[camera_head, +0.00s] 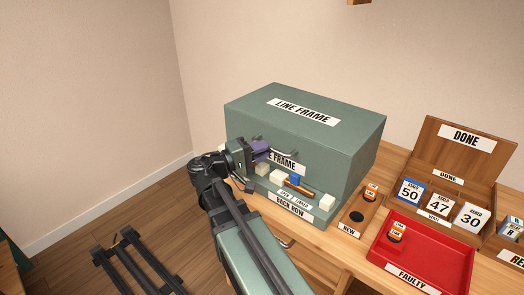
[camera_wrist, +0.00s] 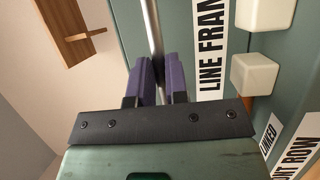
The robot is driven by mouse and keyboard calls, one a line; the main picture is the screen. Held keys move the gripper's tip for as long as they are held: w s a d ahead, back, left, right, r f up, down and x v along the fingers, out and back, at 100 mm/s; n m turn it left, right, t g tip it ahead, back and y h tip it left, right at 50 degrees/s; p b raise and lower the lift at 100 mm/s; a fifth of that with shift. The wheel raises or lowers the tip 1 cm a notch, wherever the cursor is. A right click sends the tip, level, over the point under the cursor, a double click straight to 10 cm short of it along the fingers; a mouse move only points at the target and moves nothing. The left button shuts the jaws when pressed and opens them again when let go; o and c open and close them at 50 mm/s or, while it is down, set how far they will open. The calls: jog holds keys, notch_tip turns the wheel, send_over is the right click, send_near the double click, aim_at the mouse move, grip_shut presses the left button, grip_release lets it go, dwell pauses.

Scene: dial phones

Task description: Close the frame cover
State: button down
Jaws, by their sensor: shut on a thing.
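The grey-green line frame (camera_head: 305,103) stands on the table, with a LINE FRAME label on top. Its front cover panel (camera_head: 325,170) carries another LINE FRAME label, partly hidden by my gripper (camera_head: 261,150). A metal bar handle (camera_head: 288,154) runs across the panel. In the wrist view the handle (camera_wrist: 152,25) passes between the purple fingers of my gripper (camera_wrist: 158,75), which is shut on it. The panel looks near upright; whether a gap remains at its edge cannot be told.
White blocks (camera_head: 299,202) and a blue piece (camera_head: 295,180) sit on a ledge below the panel. A NEW holder (camera_head: 349,226), a red FAULTY tray (camera_head: 420,273) and a wooden DONE box (camera_head: 455,160) stand to the right.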

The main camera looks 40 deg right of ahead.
jog(key=shift+s+f, duration=0.25)
jog(key=shift+f, duration=0.15)
jog(key=c, duration=1.4)
grip_release()
jog(key=shift+w, duration=0.1)
jog(key=shift+o, duration=1.4)
jog(key=w+a, duration=0.2)
jog(key=a, duration=0.8)
jog(key=shift+a+f, duration=0.25)
jog(key=shift+a, duration=0.1)
